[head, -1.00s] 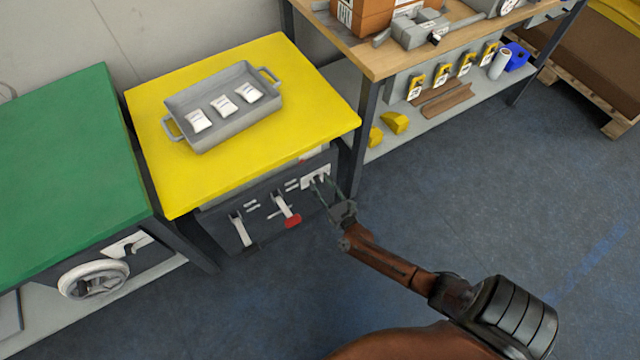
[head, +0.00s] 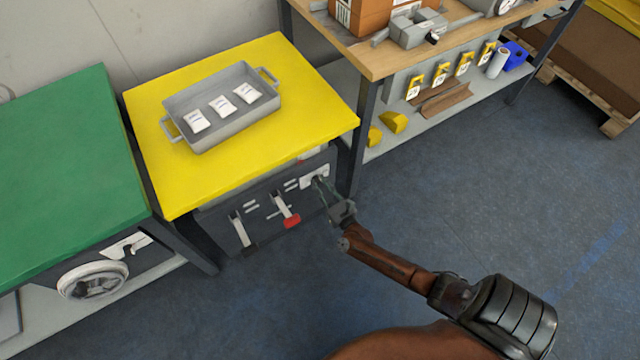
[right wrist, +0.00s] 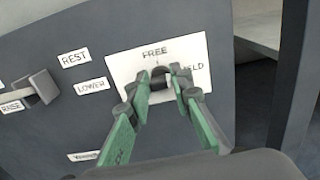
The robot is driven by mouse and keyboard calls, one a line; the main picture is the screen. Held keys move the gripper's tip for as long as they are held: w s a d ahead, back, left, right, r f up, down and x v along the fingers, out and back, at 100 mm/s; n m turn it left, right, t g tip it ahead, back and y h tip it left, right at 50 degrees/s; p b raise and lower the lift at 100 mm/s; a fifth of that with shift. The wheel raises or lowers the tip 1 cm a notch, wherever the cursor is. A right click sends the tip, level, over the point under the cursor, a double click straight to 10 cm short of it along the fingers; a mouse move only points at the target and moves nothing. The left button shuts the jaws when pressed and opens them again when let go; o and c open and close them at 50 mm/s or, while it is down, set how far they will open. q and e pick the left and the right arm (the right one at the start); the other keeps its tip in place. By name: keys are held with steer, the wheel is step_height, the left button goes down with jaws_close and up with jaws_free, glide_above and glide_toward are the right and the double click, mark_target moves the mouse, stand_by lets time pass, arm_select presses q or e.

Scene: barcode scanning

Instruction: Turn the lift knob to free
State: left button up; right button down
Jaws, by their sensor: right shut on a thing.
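The lift knob (right wrist: 158,82) is a small dark knob on a white plate (right wrist: 185,62) marked FREE at the top and a partly hidden word ending in "LD" at the right. In the head view the plate (head: 308,183) sits at the upper right of the dark front panel under the yellow table. My right gripper (right wrist: 161,93) has its green-sided fingers shut on the knob, one on each side. The fingers hide much of the knob, so I cannot tell its exact pointing. In the head view the right gripper (head: 322,184) reaches the plate from the lower right. My left gripper is not in view.
The panel has a lever (head: 241,229) and a red-tipped lever (head: 291,220) left of the knob. A grey tray (head: 212,138) with white packets stands on the yellow top (head: 300,90). A dark table leg (right wrist: 297,75) stands close to the right of the plate.

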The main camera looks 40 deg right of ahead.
steer(key=n, duration=0.8)
steer(key=shift+a+p, duration=0.15)
steer(key=shift+p, duration=0.2)
steer(key=n, duration=0.4)
steer(key=shift+f, duration=0.15)
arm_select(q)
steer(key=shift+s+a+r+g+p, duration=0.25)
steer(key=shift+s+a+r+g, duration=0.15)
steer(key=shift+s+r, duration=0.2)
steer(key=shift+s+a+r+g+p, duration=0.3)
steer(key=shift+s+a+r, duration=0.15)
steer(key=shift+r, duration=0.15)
arm_select(e)
steer(key=n, duration=0.5)
steer(key=shift+a+f+n, duration=0.1)
steer(key=shift+n, duration=0.3)
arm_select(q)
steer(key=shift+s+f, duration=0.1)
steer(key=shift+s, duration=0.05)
